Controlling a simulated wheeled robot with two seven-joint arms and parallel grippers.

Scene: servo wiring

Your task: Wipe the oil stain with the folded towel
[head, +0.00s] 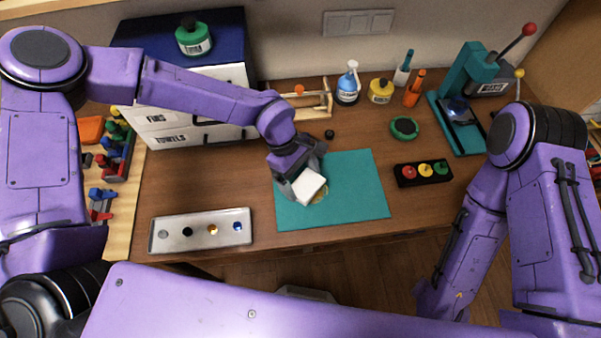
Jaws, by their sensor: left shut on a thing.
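The folded towel (308,186) is a small white block in my left gripper (299,183), which is shut on it over the teal mat (355,190). The oil stain (320,194) is a yellowish-brown patch on the mat, showing just right of and below the towel. The towel and gripper hide part of the stain. I cannot tell whether the towel presses on the mat. My right arm reaches down at the right, and its gripper does not show clearly.
A metal tray (200,231) with several small round parts lies left of the mat. A black box with coloured buttons (423,172) and a green ring (405,127) are to the right. A teal press (462,105), bottles and a drawer cabinet (180,130) stand behind.

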